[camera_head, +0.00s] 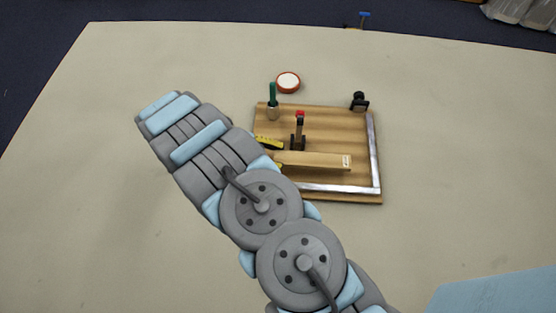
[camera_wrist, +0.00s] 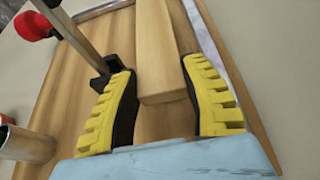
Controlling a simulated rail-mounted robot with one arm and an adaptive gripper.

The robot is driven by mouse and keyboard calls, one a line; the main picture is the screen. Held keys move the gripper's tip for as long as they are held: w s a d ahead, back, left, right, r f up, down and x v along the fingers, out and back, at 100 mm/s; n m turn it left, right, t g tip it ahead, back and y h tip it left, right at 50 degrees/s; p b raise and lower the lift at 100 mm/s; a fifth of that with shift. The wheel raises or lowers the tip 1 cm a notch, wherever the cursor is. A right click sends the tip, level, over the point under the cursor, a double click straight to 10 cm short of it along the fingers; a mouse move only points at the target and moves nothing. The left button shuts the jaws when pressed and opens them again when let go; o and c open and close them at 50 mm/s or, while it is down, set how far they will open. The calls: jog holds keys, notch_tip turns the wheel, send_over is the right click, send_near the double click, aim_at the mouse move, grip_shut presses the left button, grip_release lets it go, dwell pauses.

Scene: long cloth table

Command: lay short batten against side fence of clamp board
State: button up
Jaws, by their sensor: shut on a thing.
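The short batten (camera_head: 318,160), a pale wooden bar with a small mark near its right end, lies level over the clamp board (camera_head: 335,125). In the head view it runs left to right, apart from the right metal fence (camera_head: 374,150) and a little above the front metal fence (camera_head: 325,187) in the picture. My gripper (camera_head: 272,155), with yellow ribbed fingers, is shut on its left end. In the wrist view the batten (camera_wrist: 158,50) runs away between the fingers of my gripper (camera_wrist: 165,100). Whether it touches the board is hard to tell.
A toggle clamp with a red tip (camera_head: 299,130) stands close behind the batten; its red tip also shows in the wrist view (camera_wrist: 35,26). A black clamp (camera_head: 359,101) is at the back right corner.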

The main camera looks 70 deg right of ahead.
jog(key=shift+d+f, duration=0.3)
jog(key=shift+f, duration=1.6)
jog(key=shift+f, duration=0.1)
jog(key=o, duration=1.1)
jog(key=shift+o, duration=0.2)
jog(key=shift+r, duration=0.2)
